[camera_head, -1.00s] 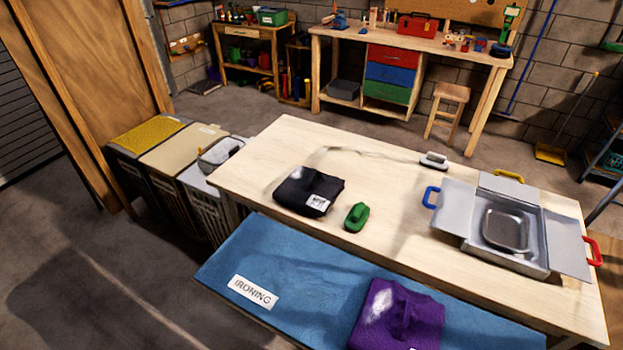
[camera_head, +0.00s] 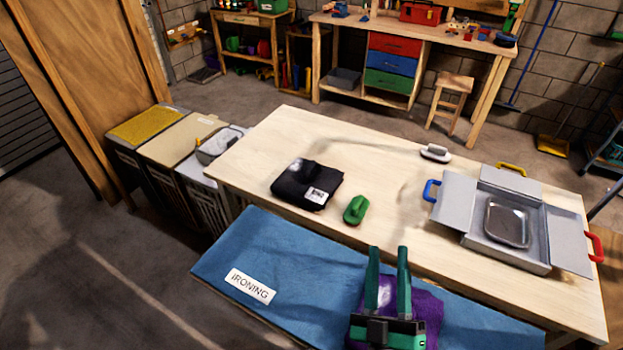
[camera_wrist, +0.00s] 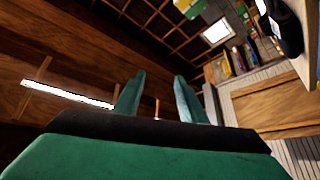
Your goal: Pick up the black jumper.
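The black jumper (camera_head: 306,185) lies folded on the wooden table, toward its left end, with a white label on its front corner. A black thing at the upper right edge of the wrist view (camera_wrist: 284,28) may be the same jumper. My gripper (camera_head: 387,250) is in the lower middle of the head view, in front of the purple garment and to the right of the jumper, well apart from it. Its two green fingers are spread with nothing between them. In the wrist view the fingers (camera_wrist: 157,95) are also apart and empty.
A green brush-like object (camera_head: 356,210) stands just right of the jumper. A purple garment (camera_head: 428,305) lies on the blue ironing mat (camera_head: 225,250), partly hidden by my gripper.

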